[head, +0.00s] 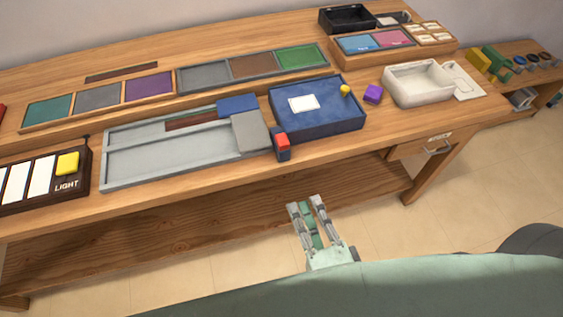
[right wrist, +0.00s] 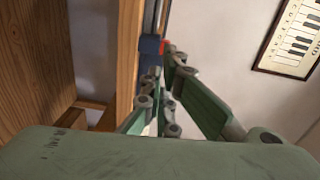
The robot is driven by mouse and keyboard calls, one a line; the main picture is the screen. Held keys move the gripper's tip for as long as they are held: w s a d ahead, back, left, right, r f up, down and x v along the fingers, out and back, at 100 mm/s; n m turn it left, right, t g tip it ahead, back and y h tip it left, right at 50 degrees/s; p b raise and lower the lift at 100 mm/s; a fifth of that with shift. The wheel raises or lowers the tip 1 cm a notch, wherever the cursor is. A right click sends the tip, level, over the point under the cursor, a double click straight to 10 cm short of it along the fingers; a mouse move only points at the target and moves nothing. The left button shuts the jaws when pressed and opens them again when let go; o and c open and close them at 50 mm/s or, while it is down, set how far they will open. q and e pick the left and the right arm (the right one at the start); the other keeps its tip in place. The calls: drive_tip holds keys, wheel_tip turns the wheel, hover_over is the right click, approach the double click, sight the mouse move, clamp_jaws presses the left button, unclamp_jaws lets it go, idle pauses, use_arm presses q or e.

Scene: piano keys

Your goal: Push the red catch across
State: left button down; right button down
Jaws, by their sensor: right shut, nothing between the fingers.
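The red catch (head: 283,141) is a small red block on a dark blue holder at the table's front edge, beside the blue box (head: 318,122) and the grey sliding-panel tray (head: 150,171). It also shows in the right wrist view as a small red patch (right wrist: 165,47), partly hidden behind my fingers. My right gripper (head: 306,201) is shut and empty. It is in front of the table, below the catch in the head view and apart from it. My left gripper is not in view.
A grey square panel (head: 250,131) sits just left of the catch. A dark box with white keys and a yellow button (head: 68,162) is at left. Open floor lies before the table.

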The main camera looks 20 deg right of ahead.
sight(285, 145)
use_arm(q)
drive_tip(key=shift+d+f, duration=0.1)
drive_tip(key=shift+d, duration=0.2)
use_arm(e)
drive_tip(key=shift+d+r+m, duration=0.2)
drive_tip(key=shift+r+m, duration=0.2)
drive_tip(key=shift+r, duration=0.45)
drive_tip(key=shift+w, duration=0.1)
